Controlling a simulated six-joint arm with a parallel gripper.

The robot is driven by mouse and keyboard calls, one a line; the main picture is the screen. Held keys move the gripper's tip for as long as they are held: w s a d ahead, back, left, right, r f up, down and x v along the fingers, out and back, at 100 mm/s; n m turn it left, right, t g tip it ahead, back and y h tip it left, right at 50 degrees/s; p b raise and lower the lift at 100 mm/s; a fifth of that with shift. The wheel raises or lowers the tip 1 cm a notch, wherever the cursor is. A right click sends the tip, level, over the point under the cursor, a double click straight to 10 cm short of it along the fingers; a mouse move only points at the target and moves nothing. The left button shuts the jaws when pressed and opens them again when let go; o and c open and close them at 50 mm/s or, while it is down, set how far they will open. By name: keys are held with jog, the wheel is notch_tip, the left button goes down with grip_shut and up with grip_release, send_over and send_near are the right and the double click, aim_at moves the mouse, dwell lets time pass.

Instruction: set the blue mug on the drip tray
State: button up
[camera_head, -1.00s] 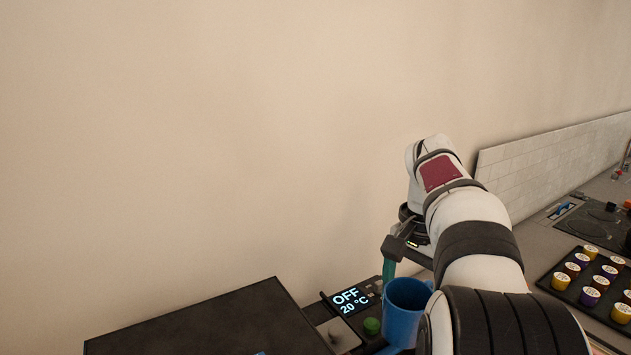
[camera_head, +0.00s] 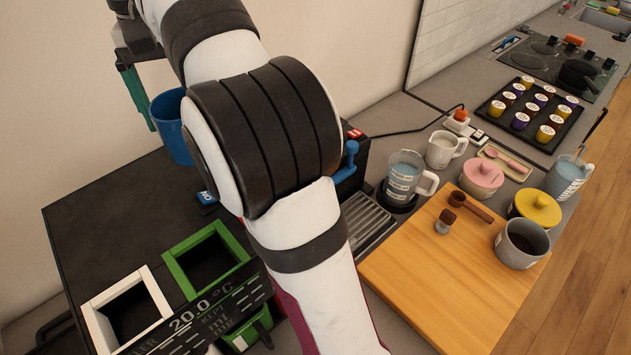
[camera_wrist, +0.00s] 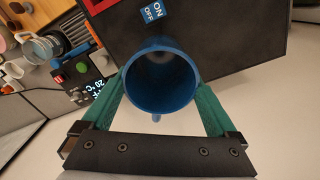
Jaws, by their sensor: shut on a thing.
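The blue mug (camera_head: 172,130) is held in the air at the left, over or near the back of the black machine top. My arm hides part of it in the head view. My gripper (camera_wrist: 160,92) is shut on the mug (camera_wrist: 160,45), with a green finger on each side of it. The wrist view looks into the mug's open mouth, and it looks empty. The drip tray (camera_head: 368,222), a slotted metal grille, lies right of my arm, beside the wooden board. Nothing stands on its visible part; my arm partly hides its left side.
A glass measuring jug (camera_head: 405,180) stands close behind the tray. A blue lever (camera_head: 346,162) rises beside my arm. The wooden board (camera_head: 430,275) carries small tools. A grey mug (camera_head: 521,244) and lidded pots stand to the right. Green (camera_head: 208,258) and white open bins are front left.

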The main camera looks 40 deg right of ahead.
jog(key=s+d+f+m, duration=0.1)
jog(key=d+m, duration=0.2)
jog(key=d, duration=0.3)
jog(key=s+d+f+m, duration=0.2)
jog(key=d+m, duration=0.2)
jog(key=d, duration=0.2)
jog(key=s+d+f+m, duration=0.7)
jog(key=s+d+f, duration=0.1)
jog(key=s, duration=0.3)
jog(key=s+d+f+m, duration=0.7)
jog(key=s+d+f, duration=0.2)
jog(key=s, duration=0.1)
send_over(360, 221)
jog(key=shift+f, duration=5.6)
jog(key=shift+f, duration=0.1)
jog(key=o, duration=1.3)
